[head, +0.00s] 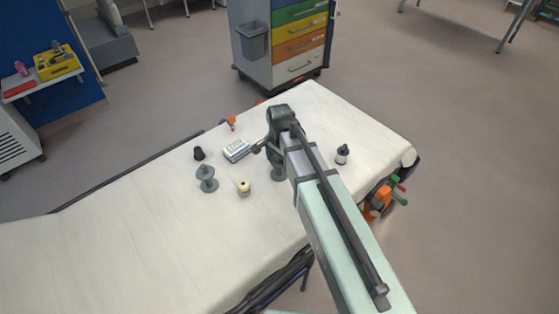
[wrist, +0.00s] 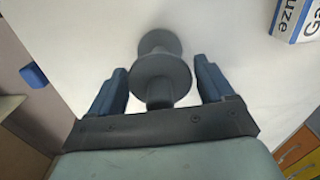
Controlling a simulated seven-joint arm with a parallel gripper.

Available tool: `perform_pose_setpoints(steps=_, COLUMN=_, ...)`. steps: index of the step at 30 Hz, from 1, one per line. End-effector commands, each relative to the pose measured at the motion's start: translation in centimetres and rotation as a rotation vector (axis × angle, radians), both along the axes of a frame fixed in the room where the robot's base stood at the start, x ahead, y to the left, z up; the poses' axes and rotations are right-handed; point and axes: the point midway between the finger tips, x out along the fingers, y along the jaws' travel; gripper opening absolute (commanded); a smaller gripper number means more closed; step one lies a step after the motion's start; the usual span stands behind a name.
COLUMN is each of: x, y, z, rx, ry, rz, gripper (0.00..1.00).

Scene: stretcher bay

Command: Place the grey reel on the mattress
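A grey reel (wrist: 160,77) with two round flanges is between my gripper's blue fingers (wrist: 162,85) in the wrist view. A second grey reel-like piece (head: 207,178) stands on the mattress to the left.
A gauze box (head: 236,150) lies left of my gripper. Also on the mattress are a black piece (head: 198,153), a cream spool (head: 243,188), a small orange item (head: 231,122) and a dark-topped bottle (head: 342,154). The left of the mattress is clear. A drawer cart (head: 262,65) stands behind.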

Motion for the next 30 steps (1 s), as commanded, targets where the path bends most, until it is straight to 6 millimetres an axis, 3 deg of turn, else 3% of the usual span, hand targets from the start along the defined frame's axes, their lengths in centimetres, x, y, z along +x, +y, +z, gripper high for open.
perform_pose_setpoints(steps=3, x=0.0, y=0.0, z=0.0, rx=0.0, ry=0.0, rz=0.0, gripper=0.93)
perform_pose_setpoints(steps=14, x=0.0, y=0.0, z=0.5, rx=0.0, ry=0.0, rz=0.0, gripper=0.93)
perform_pose_setpoints(steps=30, x=0.0, y=0.0, z=7.6, rx=0.0, ry=-0.001, rz=0.0, gripper=0.93)
